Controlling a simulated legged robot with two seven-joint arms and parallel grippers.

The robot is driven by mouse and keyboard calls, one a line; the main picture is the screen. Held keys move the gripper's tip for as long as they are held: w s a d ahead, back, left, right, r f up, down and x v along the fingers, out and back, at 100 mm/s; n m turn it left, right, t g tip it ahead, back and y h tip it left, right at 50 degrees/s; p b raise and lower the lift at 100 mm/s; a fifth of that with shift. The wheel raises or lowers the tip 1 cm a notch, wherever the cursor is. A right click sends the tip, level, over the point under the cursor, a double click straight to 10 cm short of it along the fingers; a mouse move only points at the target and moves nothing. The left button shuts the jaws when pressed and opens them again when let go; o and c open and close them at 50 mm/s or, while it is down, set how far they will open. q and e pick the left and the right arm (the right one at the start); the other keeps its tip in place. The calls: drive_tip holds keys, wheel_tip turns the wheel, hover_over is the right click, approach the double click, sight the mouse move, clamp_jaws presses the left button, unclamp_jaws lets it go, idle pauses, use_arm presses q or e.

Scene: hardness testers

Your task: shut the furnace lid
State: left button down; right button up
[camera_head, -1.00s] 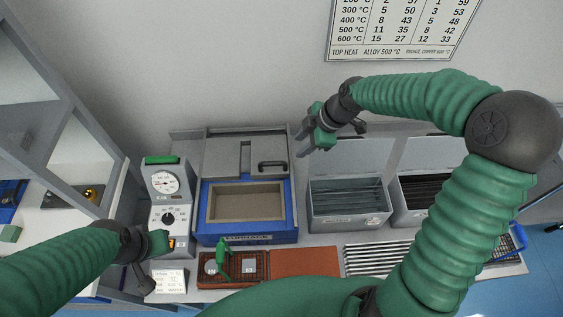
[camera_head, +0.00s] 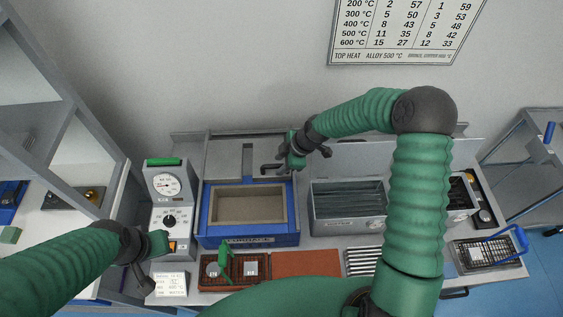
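The blue furnace (camera_head: 250,241) stands on the bench with its beige chamber (camera_head: 248,204) uncovered. Its grey lid (camera_head: 222,158) lies behind the opening, slid back, with a dark handle (camera_head: 272,167) at its right side. My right gripper (camera_head: 287,164) is at the right end of the handle, pointing left and down. Its fingers overlap the handle's end in the picture, so I cannot tell whether they touch it or how far apart they are. My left gripper (camera_head: 156,262) hangs low in front of the control unit; its fingers are partly hidden and their opening is unclear.
A control unit (camera_head: 169,190) with dials stands left of the furnace. A grey open bin (camera_head: 347,225) stands to its right. In front are a brown tray (camera_head: 233,283) with a green-handled item and a red-brown plate (camera_head: 305,264). A shelf (camera_head: 60,130) is at left.

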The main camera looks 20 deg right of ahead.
drive_tip(key=shift+a, duration=0.3)
drive_tip(key=c, duration=0.7)
drive_tip(key=shift+d, duration=0.1)
clamp_jaws()
drive_tip(key=shift+d, duration=0.1)
